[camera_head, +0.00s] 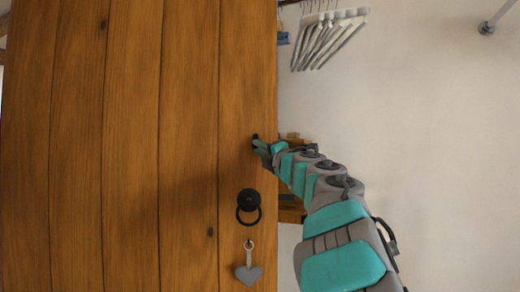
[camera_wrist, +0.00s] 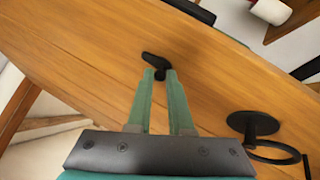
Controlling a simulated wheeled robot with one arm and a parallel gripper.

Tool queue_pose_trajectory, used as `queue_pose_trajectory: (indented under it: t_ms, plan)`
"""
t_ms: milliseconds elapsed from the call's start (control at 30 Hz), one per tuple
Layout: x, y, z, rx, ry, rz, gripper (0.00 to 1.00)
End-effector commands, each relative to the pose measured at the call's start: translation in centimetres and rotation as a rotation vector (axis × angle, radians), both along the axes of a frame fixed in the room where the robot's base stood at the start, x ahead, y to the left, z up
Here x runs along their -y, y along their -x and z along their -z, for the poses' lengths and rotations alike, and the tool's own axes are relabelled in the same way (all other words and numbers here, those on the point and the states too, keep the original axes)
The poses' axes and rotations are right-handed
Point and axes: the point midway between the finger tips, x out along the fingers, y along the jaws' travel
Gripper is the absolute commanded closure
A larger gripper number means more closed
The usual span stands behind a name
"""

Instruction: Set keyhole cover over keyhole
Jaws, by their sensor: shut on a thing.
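A small black keyhole cover (camera_head: 255,137) is on the wooden door (camera_head: 135,150), near its right edge and above the ring handle. In the wrist view the cover (camera_wrist: 154,59) lies against the wood, slanted, with its lower end between my fingertips. My gripper (camera_head: 261,146) reaches it from the right. My gripper also shows in the wrist view (camera_wrist: 159,74), its two green fingers shut on the cover's end. I cannot see a keyhole; it may be hidden behind the cover or fingers.
A black ring handle (camera_head: 249,205) is below my gripper on the door and at right in the wrist view (camera_wrist: 252,123). A grey heart tag (camera_head: 248,273) hangs below it. Hangers (camera_head: 328,38) are behind the door's edge. A pale wall (camera_head: 430,120) stands at right.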

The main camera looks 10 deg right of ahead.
Motion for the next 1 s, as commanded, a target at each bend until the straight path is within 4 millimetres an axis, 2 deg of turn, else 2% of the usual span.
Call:
queue_pose_trajectory:
  t_ms: [33, 67, 167, 467, 633, 1000]
  plan:
    - [-0.1, 0.1, -0.1, 0.002, 0.0, -0.001, 1.0]
    - [-0.1, 0.1, -0.1, 0.002, 0.0, -0.001, 0.79]
    - [-0.1, 0.0, -0.1, 0.002, 0.0, -0.001, 0.7]
    - [0.0, 0.1, 0.0, 0.001, 0.0, 0.0, 0.7]
    - [0.3, 0.8, 0.4, -0.001, 0.0, 0.002, 0.7]
    - [1.4, 5.1, 1.6, 0.0, -0.002, 0.002, 0.7]
